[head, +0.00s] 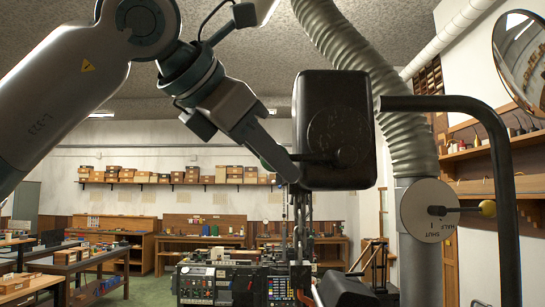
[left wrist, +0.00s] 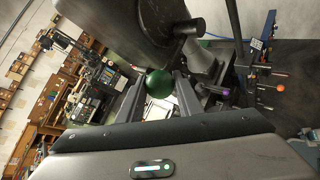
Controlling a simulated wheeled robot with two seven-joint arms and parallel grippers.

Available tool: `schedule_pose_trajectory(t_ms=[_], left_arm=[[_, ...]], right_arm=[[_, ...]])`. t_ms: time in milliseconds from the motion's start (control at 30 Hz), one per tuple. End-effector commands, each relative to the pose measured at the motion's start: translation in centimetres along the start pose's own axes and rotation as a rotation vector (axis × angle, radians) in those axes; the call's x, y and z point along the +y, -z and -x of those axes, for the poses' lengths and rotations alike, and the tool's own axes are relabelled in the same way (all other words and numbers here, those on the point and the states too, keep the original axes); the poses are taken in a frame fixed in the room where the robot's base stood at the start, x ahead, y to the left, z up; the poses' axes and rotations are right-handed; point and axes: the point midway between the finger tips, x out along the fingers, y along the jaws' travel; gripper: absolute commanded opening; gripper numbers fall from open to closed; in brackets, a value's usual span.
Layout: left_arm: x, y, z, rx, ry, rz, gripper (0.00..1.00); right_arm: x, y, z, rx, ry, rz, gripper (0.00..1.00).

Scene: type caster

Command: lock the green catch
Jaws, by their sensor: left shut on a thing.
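The green catch's round green knob (left wrist: 159,84) shows in the left wrist view, between the fingertips of my left gripper (left wrist: 159,90). The gripper is shut on it. In the head view my left gripper (head: 290,172) reaches from upper left to the lower left edge of a black box (head: 338,125) with rounded corners. The green knob cannot be made out in the head view. A large dark body (left wrist: 125,30) fills the upper middle of the left wrist view, beside the knob. My right gripper is not in view.
Chains (head: 301,225) hang below the black box. A black bent pipe (head: 490,125) stands at the right. A control console (head: 232,280) stands below. Workbenches (head: 85,262) are at the left.

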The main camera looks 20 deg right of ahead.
Motion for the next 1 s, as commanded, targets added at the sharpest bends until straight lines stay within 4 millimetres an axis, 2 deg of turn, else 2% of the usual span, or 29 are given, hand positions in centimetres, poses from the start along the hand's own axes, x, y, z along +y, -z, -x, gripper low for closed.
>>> schedule_pose_trajectory(t_ms=[200,233,300,733,867,1000], left_arm=[[0.2,-0.2,0.2,-0.006,-0.007,0.001,0.00],[0.2,-0.2,0.2,-0.006,-0.007,0.001,0.37],[0.2,-0.2,0.2,-0.006,-0.006,0.001,0.51],[0.1,-0.1,0.5,-0.004,-0.005,0.001,0.51],[0.1,0.0,1.4,-0.005,-0.005,0.001,0.51],[0.0,0.1,3.2,-0.005,-0.006,0.002,0.51]], right_arm=[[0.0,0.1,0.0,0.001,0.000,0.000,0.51],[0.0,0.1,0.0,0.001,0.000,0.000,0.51],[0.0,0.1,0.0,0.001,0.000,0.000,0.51],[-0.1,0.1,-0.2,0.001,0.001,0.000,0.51],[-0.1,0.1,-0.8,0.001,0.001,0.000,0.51],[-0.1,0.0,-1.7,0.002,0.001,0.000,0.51]])
